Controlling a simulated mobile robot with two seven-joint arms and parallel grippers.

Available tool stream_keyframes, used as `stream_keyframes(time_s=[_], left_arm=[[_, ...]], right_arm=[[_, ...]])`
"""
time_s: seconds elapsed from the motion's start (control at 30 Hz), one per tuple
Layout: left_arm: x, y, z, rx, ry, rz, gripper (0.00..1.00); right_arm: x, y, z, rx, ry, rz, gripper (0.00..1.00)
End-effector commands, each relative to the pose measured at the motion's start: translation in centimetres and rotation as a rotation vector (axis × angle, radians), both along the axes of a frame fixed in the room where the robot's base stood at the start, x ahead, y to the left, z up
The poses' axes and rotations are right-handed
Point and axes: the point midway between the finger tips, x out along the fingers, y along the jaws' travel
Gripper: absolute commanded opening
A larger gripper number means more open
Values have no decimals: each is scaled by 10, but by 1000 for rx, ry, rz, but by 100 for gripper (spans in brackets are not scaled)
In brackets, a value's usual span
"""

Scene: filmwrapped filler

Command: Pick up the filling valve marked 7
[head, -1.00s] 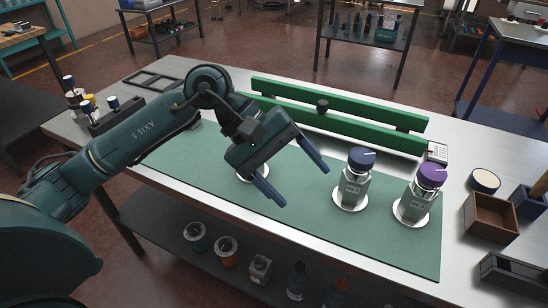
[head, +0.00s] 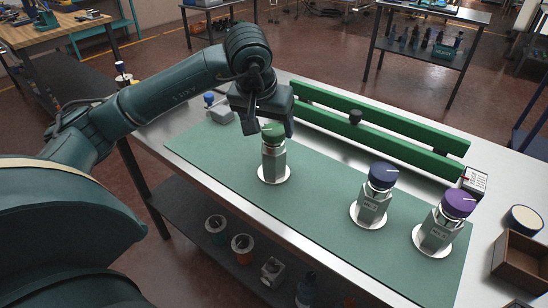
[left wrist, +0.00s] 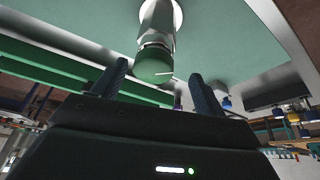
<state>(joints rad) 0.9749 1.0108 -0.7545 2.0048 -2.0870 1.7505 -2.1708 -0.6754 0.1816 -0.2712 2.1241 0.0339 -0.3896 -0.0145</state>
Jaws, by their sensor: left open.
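Three grey filling valves stand upright on white discs on the green mat (head: 315,205). One has a green cap (head: 273,133), one a dark blue cap (head: 383,176), one a purple cap (head: 459,203). Their body labels are too small for me to read the numbers surely. My left gripper (head: 269,126) is open, fingers pointing down, at the top of the green-capped valve (head: 273,163). In the left wrist view the green cap (left wrist: 153,66) lies between the fingertips or just beyond them; I see no clear contact. My right gripper is out of view.
A green double rail (head: 375,126) with a black knob runs along the back of the mat. A small holder with a blue-topped piece (head: 215,106) stands left of the valves. A wooden box (head: 521,262) and a round-lidded item (head: 524,219) are at the right.

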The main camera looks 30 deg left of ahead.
Motion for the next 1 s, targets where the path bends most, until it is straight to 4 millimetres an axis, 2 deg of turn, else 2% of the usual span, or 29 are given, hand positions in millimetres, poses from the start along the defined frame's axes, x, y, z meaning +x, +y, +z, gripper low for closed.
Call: stream_keyframes(time_s=[0.17, 0.4, 0.7, 1.0], left_arm=[[7, -2, -13, -3, 4, -1, 72], [22, -3, -45, -1, 4, 1, 72], [24, -2, -50, -1, 0, 1, 72], [24, -2, -49, -1, 0, 1, 49]], right_arm=[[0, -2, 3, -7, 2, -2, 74], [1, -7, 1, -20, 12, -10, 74], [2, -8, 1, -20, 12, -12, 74], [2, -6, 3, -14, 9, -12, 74]])
